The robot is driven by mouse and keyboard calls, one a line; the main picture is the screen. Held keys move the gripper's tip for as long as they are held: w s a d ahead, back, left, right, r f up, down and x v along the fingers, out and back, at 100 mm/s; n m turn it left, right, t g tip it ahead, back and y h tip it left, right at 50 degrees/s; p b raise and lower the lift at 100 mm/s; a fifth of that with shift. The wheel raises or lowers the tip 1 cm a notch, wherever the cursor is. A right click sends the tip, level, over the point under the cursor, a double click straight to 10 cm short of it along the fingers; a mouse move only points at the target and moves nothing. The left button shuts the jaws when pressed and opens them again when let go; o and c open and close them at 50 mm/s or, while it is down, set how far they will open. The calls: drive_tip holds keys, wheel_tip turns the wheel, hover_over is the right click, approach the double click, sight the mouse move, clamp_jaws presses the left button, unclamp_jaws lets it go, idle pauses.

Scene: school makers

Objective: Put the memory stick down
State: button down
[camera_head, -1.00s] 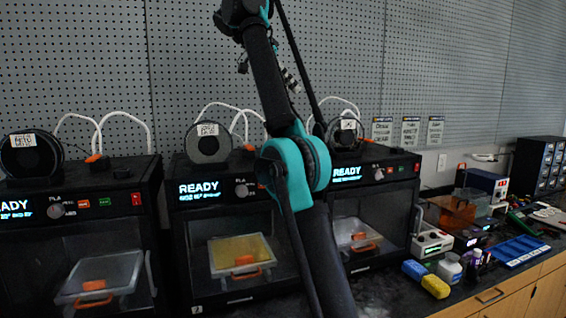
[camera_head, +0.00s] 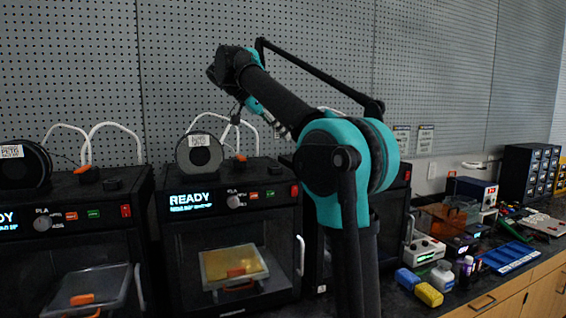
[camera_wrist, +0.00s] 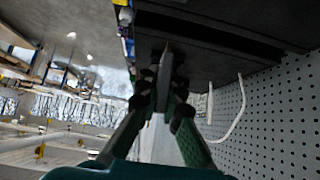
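In the wrist view my gripper (camera_wrist: 162,92) has its two dark fingers closed in around a thin grey piece (camera_wrist: 165,66), which looks like the memory stick. It juts out beyond the fingertips, and its details are too small to read. In the head view my gripper (camera_head: 281,130) is small and partly hidden, in front of the pegboard above the middle printer. The stick cannot be made out there.
Black printers, including the middle one (camera_head: 228,232), line the bench with spools and white tubes on top. My arm blocks the right printer. Blue and yellow blocks (camera_head: 429,294), bottles, a blue tray (camera_head: 510,256) and a drawer cabinet (camera_head: 530,172) stand at right.

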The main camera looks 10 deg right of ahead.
sight(283, 173)
wheel_tip(283, 173, down, 9)
drive_tip(key=c, duration=1.7)
unclamp_jaws()
drive_tip(key=shift+r, duration=0.1)
drive_tip(key=v, duration=1.2)
